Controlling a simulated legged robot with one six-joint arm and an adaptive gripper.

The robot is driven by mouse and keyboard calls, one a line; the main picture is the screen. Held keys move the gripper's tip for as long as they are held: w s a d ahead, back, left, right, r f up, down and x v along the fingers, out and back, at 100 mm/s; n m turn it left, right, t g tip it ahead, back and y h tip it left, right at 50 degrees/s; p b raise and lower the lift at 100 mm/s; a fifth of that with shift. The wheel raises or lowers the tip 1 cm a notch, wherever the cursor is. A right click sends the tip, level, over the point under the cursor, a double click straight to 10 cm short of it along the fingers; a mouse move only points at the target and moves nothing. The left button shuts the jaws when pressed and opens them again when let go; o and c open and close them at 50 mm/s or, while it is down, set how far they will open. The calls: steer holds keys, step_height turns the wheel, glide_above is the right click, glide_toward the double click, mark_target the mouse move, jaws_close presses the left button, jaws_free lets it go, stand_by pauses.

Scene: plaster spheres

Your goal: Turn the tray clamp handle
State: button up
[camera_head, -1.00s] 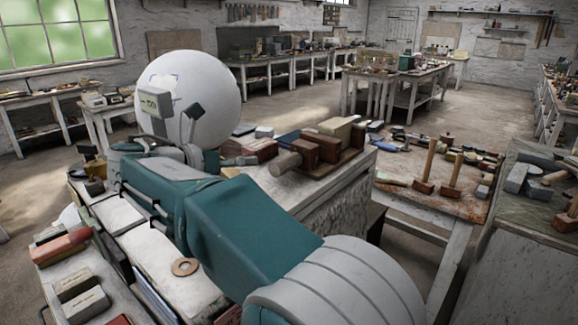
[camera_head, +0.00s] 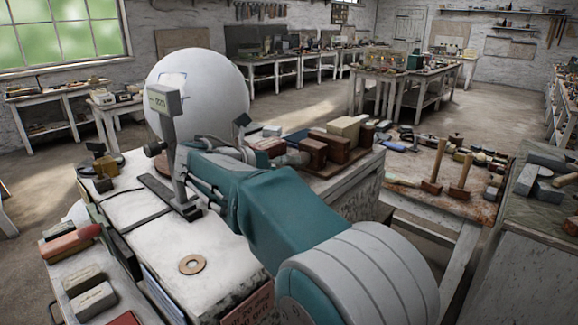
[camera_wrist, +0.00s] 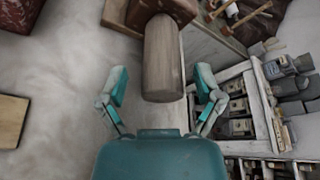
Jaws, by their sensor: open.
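The clamp handle (camera_wrist: 163,62) is a pale brown wooden cylinder joined to a dark red-brown block (camera_wrist: 165,8) at the top of the wrist view. My gripper (camera_wrist: 161,84) is open, with one teal finger on each side of the handle and gaps between; contact does not show. In the head view the handle (camera_head: 293,158) sticks out leftward from the clamp's brown blocks (camera_head: 313,150) on a wooden tray (camera_head: 352,167).
A large white sphere (camera_head: 205,95) stands behind my arm. A grey gauge stand (camera_head: 178,150) and a flat ring (camera_head: 192,264) are on the white bench at left. In the wrist view, a compartmented rack (camera_wrist: 240,110) lies lower right. Mallets (camera_head: 436,165) stand on the right bench.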

steer(key=shift+w+d+f, duration=0.25)
steer(key=shift+w+d, duration=0.1)
steer(key=shift+d, duration=0.2)
steer(key=c, duration=1.2)
steer(key=shift+o, duration=0.2)
